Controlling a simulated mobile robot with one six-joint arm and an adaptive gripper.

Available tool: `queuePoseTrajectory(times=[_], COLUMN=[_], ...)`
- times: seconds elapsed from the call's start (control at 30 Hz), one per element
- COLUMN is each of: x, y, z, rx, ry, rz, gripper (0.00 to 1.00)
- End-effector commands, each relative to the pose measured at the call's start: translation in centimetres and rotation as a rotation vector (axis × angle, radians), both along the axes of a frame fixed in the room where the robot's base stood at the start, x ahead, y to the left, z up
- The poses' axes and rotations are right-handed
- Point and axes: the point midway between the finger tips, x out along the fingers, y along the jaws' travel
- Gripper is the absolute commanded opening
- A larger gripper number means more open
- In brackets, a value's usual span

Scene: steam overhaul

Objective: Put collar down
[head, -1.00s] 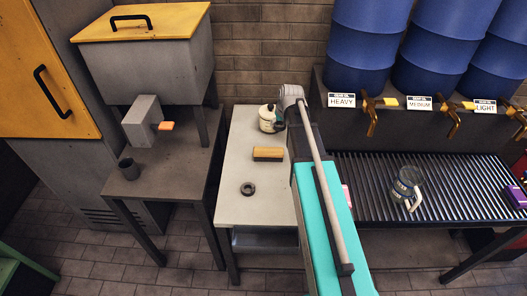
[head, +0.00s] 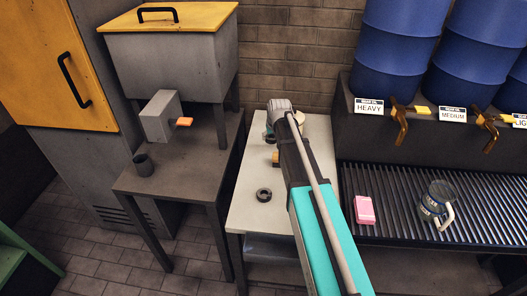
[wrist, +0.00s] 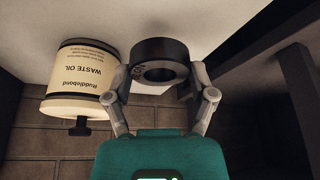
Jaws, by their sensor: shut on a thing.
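My gripper (wrist: 160,95) is shut on a dark, thick ring, the collar (wrist: 150,52), which shows between the fingers in the wrist view. Some markings are on its side. Behind it is the pale underside-like expanse of a light surface; I cannot tell whether the collar touches it. A second dark ring (head: 264,195) lies flat on the pale table (head: 255,220), apart from my arm.
A waste oil can (wrist: 75,80) is close beside the gripper. A yellowish block (head: 276,158) is partly behind my arm. A ribbed bench at right holds a pink block (head: 364,209) and a jug (head: 434,203). A dark cup (head: 143,165) stands on the left table.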

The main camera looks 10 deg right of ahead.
Motion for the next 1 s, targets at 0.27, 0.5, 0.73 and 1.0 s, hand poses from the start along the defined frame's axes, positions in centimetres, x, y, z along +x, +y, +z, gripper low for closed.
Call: queuePoseTrajectory(times=[0.27,0.5,0.73,1.0], x=[0.8,0.8,0.9,1.2], y=[1.2,1.3,1.4,2.1], z=[-1.9,-1.9,-2.1,-3.9], rx=[0.000,-0.001,0.000,-0.001], ry=[0.000,0.000,0.000,0.000], rz=[-0.001,-0.001,-0.001,0.000], gripper=[0.11,0.11,0.11,0.11])
